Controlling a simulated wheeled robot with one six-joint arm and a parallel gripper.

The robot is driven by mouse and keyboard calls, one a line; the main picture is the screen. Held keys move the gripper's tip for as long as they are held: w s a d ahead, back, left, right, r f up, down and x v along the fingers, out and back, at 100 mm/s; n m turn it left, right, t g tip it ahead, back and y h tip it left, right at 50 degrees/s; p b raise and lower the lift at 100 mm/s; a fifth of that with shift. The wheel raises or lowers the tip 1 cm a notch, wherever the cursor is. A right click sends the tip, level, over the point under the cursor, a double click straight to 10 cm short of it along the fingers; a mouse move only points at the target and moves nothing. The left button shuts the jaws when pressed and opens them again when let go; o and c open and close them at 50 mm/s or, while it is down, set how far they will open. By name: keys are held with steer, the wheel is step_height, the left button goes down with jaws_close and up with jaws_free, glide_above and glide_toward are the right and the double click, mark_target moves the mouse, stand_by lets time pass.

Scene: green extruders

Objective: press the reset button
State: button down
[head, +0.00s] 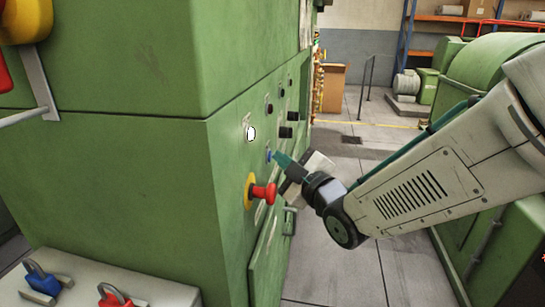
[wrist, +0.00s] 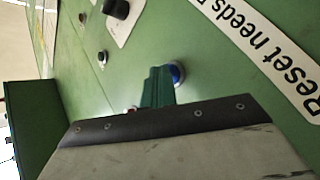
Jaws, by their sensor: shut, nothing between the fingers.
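The blue button (head: 268,155) sits on the green panel of the machine in the head view. It also shows in the wrist view (wrist: 178,73), partly hidden behind my fingertips, beside a white label (wrist: 255,45) that reads "Reset needs". My gripper (head: 277,157) is shut and empty, its teal fingers pointing at the panel right by the blue button. In the wrist view the fingertips (wrist: 160,70) overlap the button's left edge. I cannot tell whether they touch it.
A red mushroom button (head: 262,192) on a yellow base sticks out below the blue one. A white round lamp (head: 251,134) and several black knobs (head: 286,132) are on the same panel. Blue and red padlocks (head: 42,279) lie at the lower left. Open floor (head: 330,255) lies to the right.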

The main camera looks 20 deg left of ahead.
steer(key=shift+d, duration=0.1)
steer(key=shift+w+d, duration=0.15)
steer(key=shift+d, duration=0.5)
steer(key=d, duration=0.2)
steer(key=w+d, duration=0.1)
steer(key=d, duration=0.2)
steer(key=shift+w, duration=0.1)
stand_by(0.7)
